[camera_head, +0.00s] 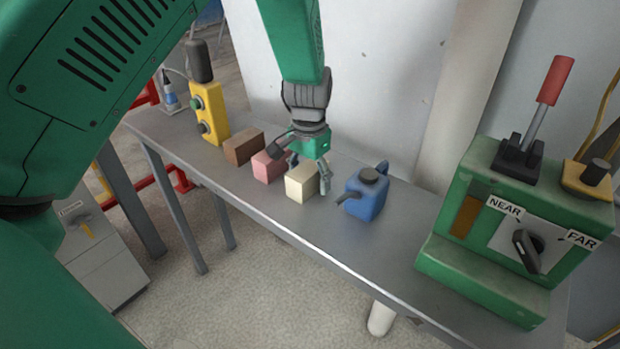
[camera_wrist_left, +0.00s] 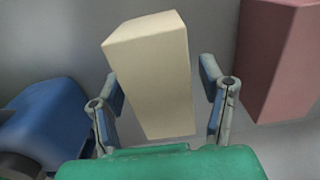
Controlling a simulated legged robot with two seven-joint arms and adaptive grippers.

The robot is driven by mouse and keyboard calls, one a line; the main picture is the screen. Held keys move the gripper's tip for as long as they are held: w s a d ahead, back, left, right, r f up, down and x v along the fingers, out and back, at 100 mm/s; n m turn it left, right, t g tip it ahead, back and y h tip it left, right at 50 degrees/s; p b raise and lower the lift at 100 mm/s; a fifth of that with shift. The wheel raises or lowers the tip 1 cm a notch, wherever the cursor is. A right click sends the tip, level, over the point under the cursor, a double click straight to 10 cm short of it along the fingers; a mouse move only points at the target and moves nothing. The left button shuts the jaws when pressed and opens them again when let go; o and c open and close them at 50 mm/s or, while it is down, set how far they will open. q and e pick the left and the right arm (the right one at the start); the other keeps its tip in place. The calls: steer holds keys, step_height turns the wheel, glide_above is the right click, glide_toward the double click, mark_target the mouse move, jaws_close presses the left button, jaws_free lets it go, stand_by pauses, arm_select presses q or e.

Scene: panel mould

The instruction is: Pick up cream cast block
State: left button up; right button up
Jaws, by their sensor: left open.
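The cream cast block (camera_head: 301,184) stands on the grey metal table between a pink block and a blue can. My left gripper (camera_head: 308,176) is open and reaches down at the block from behind. In the left wrist view the cream block (camera_wrist_left: 152,75) lies between the two spread fingers of my left gripper (camera_wrist_left: 162,105). A gap shows on the right between block and finger; on the left the finger is very close, and I cannot tell if it touches. My right gripper is not in view.
The pink block (camera_head: 267,167) and brown block (camera_head: 243,148) stand left of the cream block. The blue can (camera_head: 367,193) stands close on its right. A yellow control box (camera_head: 209,112) and a green lever console (camera_head: 490,265) stand farther off. The table's front strip (camera_head: 330,245) is bare.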

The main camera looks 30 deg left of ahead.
arm_select(q)
steer(key=shift+s+a, duration=0.1)
steer(key=shift+a, duration=0.05)
steer(key=c, duration=1.4)
jaws_close()
